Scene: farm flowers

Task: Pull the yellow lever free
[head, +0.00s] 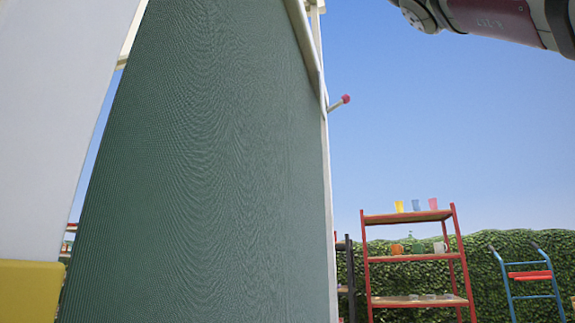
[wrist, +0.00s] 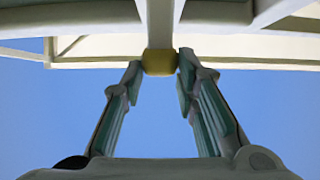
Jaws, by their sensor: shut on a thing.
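The yellow lever's end (wrist: 159,62) shows in the wrist view as a small yellow knob at the base of a white bar, under a pale frame. My gripper (wrist: 160,68) has one finger on each side of the knob and is shut on it. The left fingertip meets the knob's left edge; the right finger is partly hidden behind its own pad. In the head view my gripper and the yellow knob are not seen; only part of my arm shows at the top right.
In the head view a large green ribbed panel (head: 200,160) with a pale frame fills the left. A pink-tipped rod (head: 346,99) sticks out from its right edge. A white and yellow piece (head: 28,295) is close at left. A red shelf (head: 410,257), a blue ladder (head: 508,285) and a hedge stand behind.

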